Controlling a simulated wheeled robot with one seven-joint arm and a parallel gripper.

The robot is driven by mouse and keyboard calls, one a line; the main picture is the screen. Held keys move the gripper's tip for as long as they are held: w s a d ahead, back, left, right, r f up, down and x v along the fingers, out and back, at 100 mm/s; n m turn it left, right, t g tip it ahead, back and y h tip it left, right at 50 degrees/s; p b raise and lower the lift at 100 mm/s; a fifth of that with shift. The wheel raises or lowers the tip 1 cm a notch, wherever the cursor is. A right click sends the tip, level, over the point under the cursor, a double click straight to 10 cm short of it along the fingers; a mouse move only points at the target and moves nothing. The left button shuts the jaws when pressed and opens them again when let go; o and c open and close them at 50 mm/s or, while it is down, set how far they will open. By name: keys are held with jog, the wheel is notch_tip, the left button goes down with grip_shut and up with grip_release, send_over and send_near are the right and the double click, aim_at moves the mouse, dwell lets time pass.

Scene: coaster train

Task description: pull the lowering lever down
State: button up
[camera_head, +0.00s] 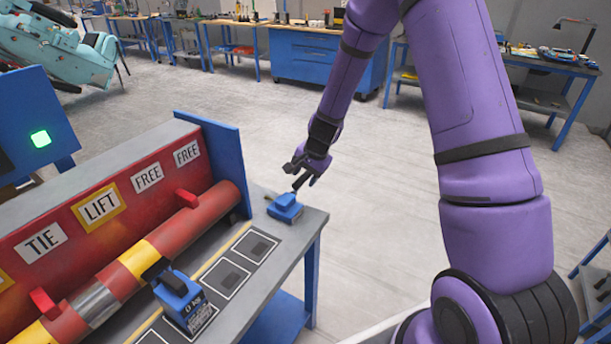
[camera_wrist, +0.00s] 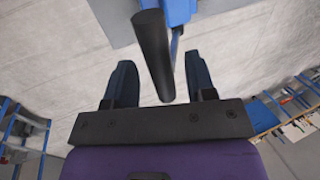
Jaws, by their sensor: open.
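The lowering lever is a blue base (camera_head: 285,210) with a black handle (camera_head: 300,182), at the right end of the grey bench. The handle leans up toward my gripper (camera_head: 305,168), which reaches down from above. In the wrist view the dark handle (camera_wrist: 154,50) runs between the two fingers of my gripper (camera_wrist: 160,82), with a gap on each side. The fingers are open and not closed on it. The blue base (camera_wrist: 180,10) shows at the top edge there. Whether the handle touches my gripper's palm cannot be told.
The bench (camera_head: 302,237) carries a red panel (camera_head: 130,195) with TIE, LIFT and FREE labels and a red-yellow pipe (camera_head: 170,235). A blue weight block (camera_head: 187,303) marked in kg stands in front. Open floor (camera_head: 370,200) lies right of the bench.

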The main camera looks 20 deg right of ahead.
jog(key=v, duration=1)
jog(key=shift+r, duration=0.2)
jog(key=shift+s, duration=0.1)
jog(key=shift+c, duration=1.3)
jog(key=f, duration=0.1)
jog(key=s+f+m, duration=0.1)
jog(key=g, duration=0.1)
jog(key=shift+s+d+f+y, duration=0.25)
jog(key=shift+s+f+y, duration=0.05)
jog(key=shift+f+y, duration=0.1)
grip_shut()
jog(key=s+f+m+y, duration=0.9)
jog(key=f+m+y, duration=0.2)
jog(key=m, duration=0.5)
jog(key=d+f+m+t+h, duration=0.1)
jog(key=d+m+t, duration=0.2)
jog(key=m+t, duration=0.55)
jog(key=d+f+m+t, duration=0.2)
jog(key=d+m+t, duration=0.1)
jog(key=m+t, duration=0.55)
jog(key=w+a+r+m+g, duration=0.1)
jog(key=w+a+r+m, duration=0.1)
jog(key=w+a+r, duration=0.2)
jog(key=w+a, duration=0.3)
jog(key=w, duration=0.3)
jog(key=shift+w+r+g+h, duration=0.15)
jog(key=shift+w+g+h, duration=0.15)
jog(key=shift+w+g, duration=0.1)
